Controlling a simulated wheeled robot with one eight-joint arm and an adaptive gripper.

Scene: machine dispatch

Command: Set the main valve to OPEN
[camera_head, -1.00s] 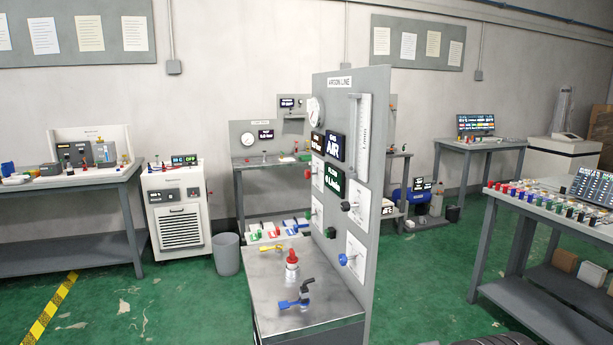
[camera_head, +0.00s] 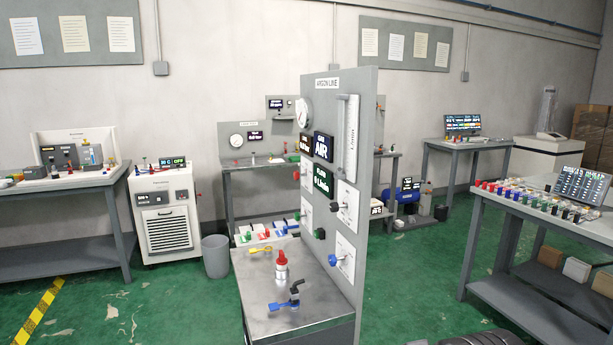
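The argon line station stands in the centre, with a grey upright panel (camera_head: 362,130) on a metal-topped bench (camera_head: 258,290). On the bench top are a valve with a blue lever (camera_head: 283,306), a red-capped fitting (camera_head: 281,262) and a yellow lever (camera_head: 262,249). The panel bears a black knob (camera_head: 335,206), a green knob (camera_head: 319,233) and a blue knob (camera_head: 333,260). A display on the panel (camera_head: 323,147) reads AIR, and another (camera_head: 323,180) seems to read 0 L/min. I cannot tell which valve is the main one or read its marks. My gripper is not in view.
A grey bin (camera_head: 217,256) and a white chiller (camera_head: 166,222) stand left of the bench. A workbench (camera_head: 75,187) is at the far left, and a table with coloured pieces (camera_head: 510,213) is at right.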

